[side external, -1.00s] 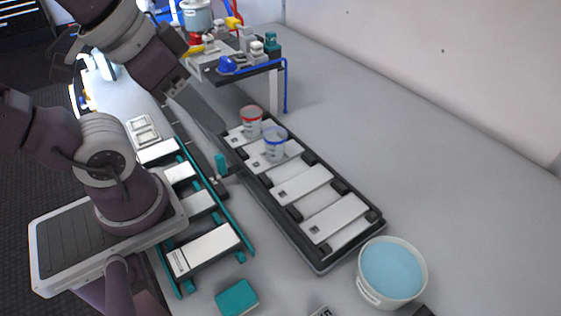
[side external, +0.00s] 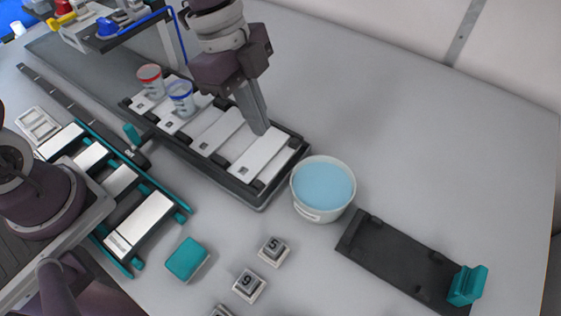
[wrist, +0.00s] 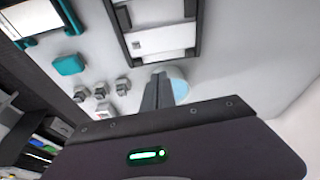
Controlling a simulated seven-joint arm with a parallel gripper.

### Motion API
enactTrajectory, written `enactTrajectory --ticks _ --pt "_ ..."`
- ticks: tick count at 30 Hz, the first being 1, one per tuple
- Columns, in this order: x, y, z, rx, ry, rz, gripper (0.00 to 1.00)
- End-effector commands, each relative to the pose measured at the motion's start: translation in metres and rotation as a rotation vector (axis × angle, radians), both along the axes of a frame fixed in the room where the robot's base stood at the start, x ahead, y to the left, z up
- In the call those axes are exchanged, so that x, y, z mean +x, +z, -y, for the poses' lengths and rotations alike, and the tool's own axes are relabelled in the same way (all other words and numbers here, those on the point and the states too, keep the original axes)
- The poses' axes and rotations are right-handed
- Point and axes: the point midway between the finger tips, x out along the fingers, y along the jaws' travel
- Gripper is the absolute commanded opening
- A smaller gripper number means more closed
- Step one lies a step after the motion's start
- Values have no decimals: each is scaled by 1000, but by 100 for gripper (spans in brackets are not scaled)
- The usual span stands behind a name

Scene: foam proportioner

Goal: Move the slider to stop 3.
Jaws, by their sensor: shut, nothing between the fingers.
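I cannot tell for certain which part is the slider. An upright teal tab (side external: 132,133) stands by the near end of a long dark rail (side external: 75,108), left of the black tray. Another upright teal block (side external: 467,285) stands at the near end of a dark flat base (side external: 400,255) at the lower right. No stop numbers are readable on either. My gripper (side external: 262,131) is shut and empty, over the near white plates of the black tray, well away from both teal parts. In the wrist view its fingers (wrist: 158,92) are together, pointing toward the light-blue pail.
The black tray (side external: 258,203) carries white plates, a red-rimmed cup (side external: 150,79) and a blue-rimmed cup (side external: 180,97). A pail of blue liquid (side external: 323,188) stands beside it. Key blocks 5 (side external: 273,250) and 9 (side external: 249,285) and a teal block (side external: 187,258) lie nearer. The back right is clear.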

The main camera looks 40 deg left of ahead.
Motion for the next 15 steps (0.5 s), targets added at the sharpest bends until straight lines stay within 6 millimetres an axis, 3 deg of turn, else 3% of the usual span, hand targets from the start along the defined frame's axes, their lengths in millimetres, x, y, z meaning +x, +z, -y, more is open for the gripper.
enactTrajectory --ticks 5,15 --pt "3 -13 15 -42 -73 -8 0" --pt "2 -75 36 -38 -70 -10 0"
